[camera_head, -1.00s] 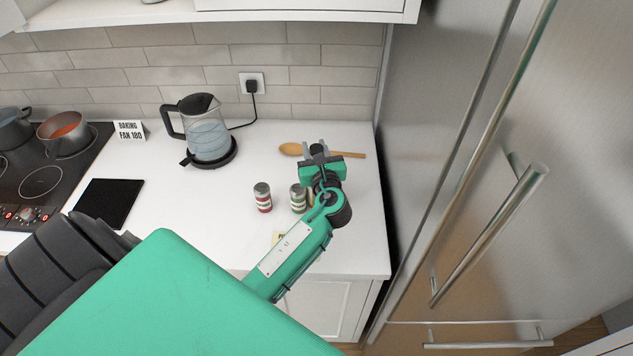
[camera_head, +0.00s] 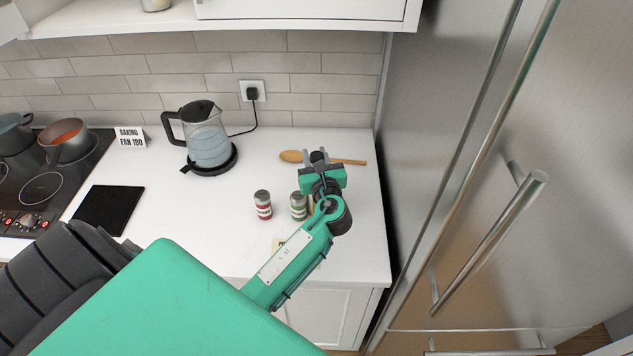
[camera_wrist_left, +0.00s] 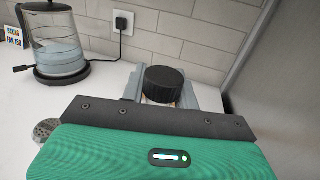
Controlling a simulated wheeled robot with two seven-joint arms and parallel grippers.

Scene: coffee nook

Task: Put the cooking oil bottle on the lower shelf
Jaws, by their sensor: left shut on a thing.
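My left gripper (camera_head: 316,157) is over the right part of the counter, beside the wooden spoon. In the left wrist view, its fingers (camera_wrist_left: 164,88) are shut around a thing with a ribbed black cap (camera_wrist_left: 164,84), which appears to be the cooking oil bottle. The bottle's body is hidden below the cap, and in the head view the gripper and arm cover it. A white shelf (camera_head: 110,22) runs along the wall at the top, partly cut off by the frame. My right gripper is not in view.
A glass kettle (camera_head: 207,140) stands left of the gripper. Two small jars, one red-labelled (camera_head: 263,205) and one green (camera_head: 298,205), stand close to my arm. A wooden spoon (camera_head: 291,156) lies behind. A steel fridge (camera_head: 450,150) borders the right. A jar (camera_head: 155,4) is on the shelf.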

